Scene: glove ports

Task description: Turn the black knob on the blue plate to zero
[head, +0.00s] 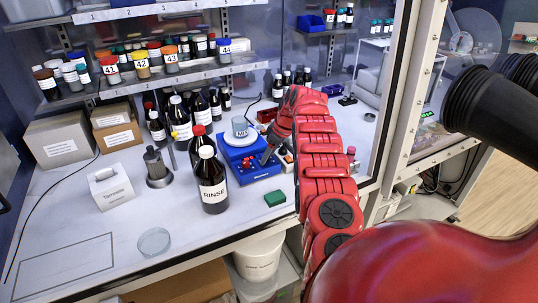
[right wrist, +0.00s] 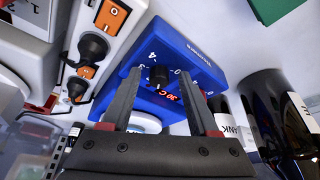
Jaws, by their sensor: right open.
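The blue plate (head: 233,149) is a hotplate with a white round top and a beaker (head: 240,127) on it. In the right wrist view the blue plate (right wrist: 203,62) shows its front panel, with white numbers around the black knob (right wrist: 158,76) and a red display reading about 30 C. My right gripper (head: 267,158) reaches the plate's front from the right. In the right wrist view my right gripper (right wrist: 160,72) is open, one finger on each side of the knob. I cannot tell whether the fingers touch it. My left gripper is not in view.
A dark RINSE bottle (head: 212,185) stands left of the plate, close by. A white device with orange switches (right wrist: 111,16) sits beside the plate. Bottles crowd the back. The bench's front left is mostly clear around a glass dish (head: 154,241).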

